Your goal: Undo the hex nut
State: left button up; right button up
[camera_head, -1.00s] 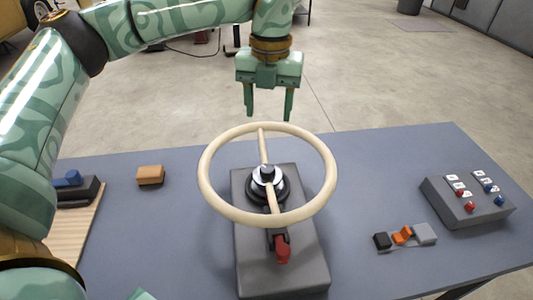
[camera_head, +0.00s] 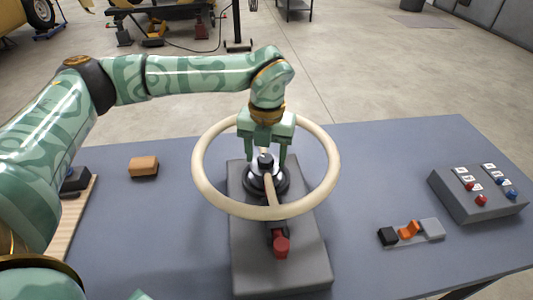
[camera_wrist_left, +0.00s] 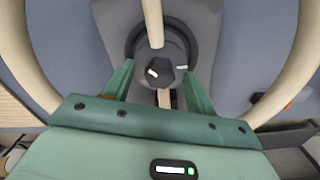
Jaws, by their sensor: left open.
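The dark hex nut (camera_head: 265,160) sits at the hub of a cream steering wheel (camera_head: 333,178), on a grey block (camera_head: 300,262). In the left wrist view the nut (camera_wrist_left: 160,71) shows as a dark hexagon between and a little ahead of the fingers. My left gripper (camera_head: 266,163) is open, pointing down inside the wheel ring, with one finger on each side of the hub. It also shows in the left wrist view (camera_wrist_left: 158,80). I cannot tell whether a finger touches the nut. My right gripper is not in view.
A red-tipped lever (camera_head: 281,244) is at the block's front. A brown block (camera_head: 144,166) lies at left on the blue table. A switch box (camera_head: 475,197) and a small rocker strip (camera_head: 411,232) are at right. The wheel's rim and spokes surround the gripper.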

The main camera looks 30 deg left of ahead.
pick_arm(q)
jog(key=c, duration=1)
jog(key=shift+r, duration=0.1)
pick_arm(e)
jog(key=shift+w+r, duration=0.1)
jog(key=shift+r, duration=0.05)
pick_arm(q)
jog(key=shift+r+n+p, duration=0.15)
jog(key=shift+n+p, duration=0.65)
jog(key=shift+p, duration=0.1)
jog(key=shift+n+p, duration=1.1)
jog(key=shift+n, duration=0.1)
jog(key=n+p, duration=0.2)
jog(key=n, duration=0.1)
jog(key=shift+n+p, duration=0.95)
jog(key=shift+n, duration=0.15)
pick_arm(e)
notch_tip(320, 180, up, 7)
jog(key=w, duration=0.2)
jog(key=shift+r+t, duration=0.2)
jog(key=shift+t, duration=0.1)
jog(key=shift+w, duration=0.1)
